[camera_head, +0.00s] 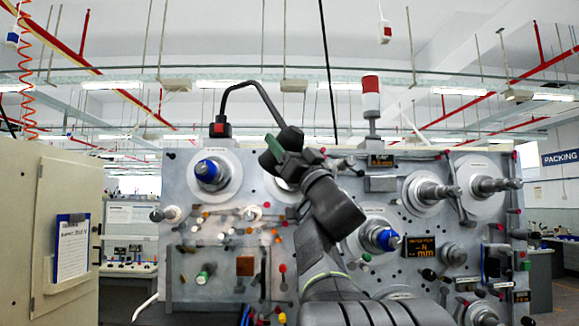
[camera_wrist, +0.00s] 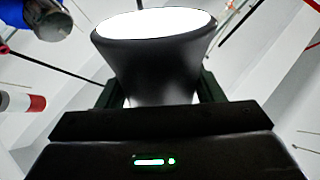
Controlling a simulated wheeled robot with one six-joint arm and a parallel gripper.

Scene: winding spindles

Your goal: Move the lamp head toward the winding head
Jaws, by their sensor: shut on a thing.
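The lamp head (camera_head: 291,138) is a dark flared shade at the end of a bent black arm (camera_head: 237,88) that rises from a red-and-black base (camera_head: 219,128) on top of the machine. My gripper (camera_head: 280,151) is at the lamp head in the head view, partly overlapping it. In the wrist view the lamp head (camera_wrist: 155,70) sits between the green-edged fingers of my gripper (camera_wrist: 158,95), which is shut on it. Its round lit face shows bright white. The machine panel (camera_head: 340,210) carries several spindles; I cannot tell which is the winding head.
A blue-tipped spindle (camera_head: 210,173) is left of my gripper and another (camera_head: 382,238) lower right. Grey spindles (camera_head: 430,192) project at the right. A red-and-white beacon (camera_head: 371,98) stands on the machine top. A beige cabinet (camera_head: 50,230) is at the left.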

